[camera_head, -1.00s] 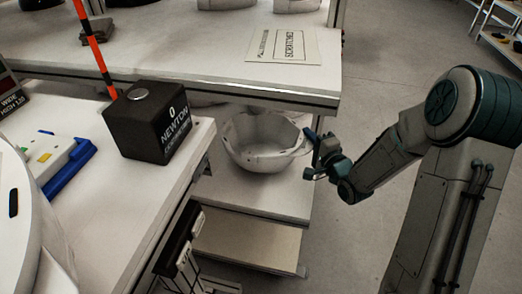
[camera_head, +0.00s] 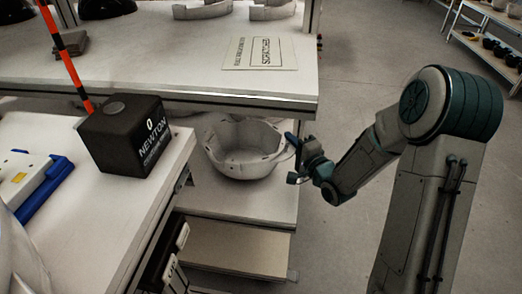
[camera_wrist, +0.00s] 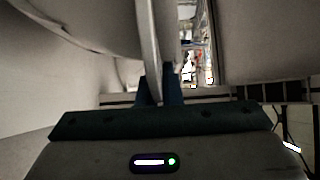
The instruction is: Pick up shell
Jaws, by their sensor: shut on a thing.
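The shell (camera_head: 243,158) is a pale grey, bowl-like helmet shell with its open side up, in the head view. It is at the lower shelf, under the upper shelf's front edge. My gripper (camera_head: 293,141) is at the shell's right rim, shut on it. In the wrist view the blue fingers (camera_wrist: 160,88) pinch the thin edge of the shell (camera_wrist: 150,40), which fills much of the upper left. Whether the shell's underside touches the shelf cannot be told.
The upper shelf (camera_head: 200,75) overhangs the shell and holds a printed sign (camera_head: 260,53) and other shells. A black force box (camera_head: 125,135) stands on the left bench. A lower board (camera_head: 235,243) lies below.

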